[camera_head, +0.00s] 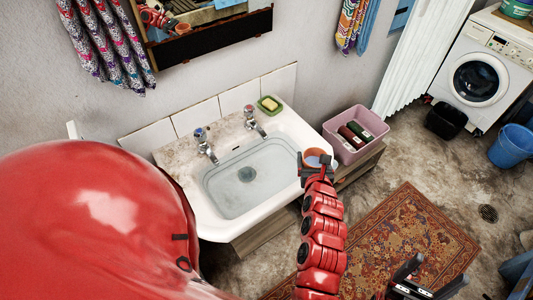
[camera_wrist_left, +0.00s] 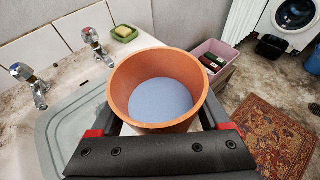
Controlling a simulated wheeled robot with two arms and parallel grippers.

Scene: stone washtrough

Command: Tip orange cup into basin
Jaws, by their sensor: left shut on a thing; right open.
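The orange cup (camera_head: 312,157) is in my left gripper (camera_head: 318,168), over the right rim of the basin (camera_head: 222,208). In the left wrist view the cup (camera_wrist_left: 157,88) looks upright, with its mouth toward the camera and a flat pale blue surface inside. The left fingers are shut on its sides. The white basin holds clear, shallow water, with a dark drain visible at the bottom. My right gripper (camera_head: 425,282) is open and empty over the patterned rug at the lower right.
Two taps (camera_head: 205,145) and a green soap dish (camera_head: 269,105) stand along the basin's back edge. A pink bin (camera_head: 355,133) with bottles sits just right of the basin. A mirror (camera_head: 205,37) hangs above. A rug (camera_head: 400,240) covers the floor at right.

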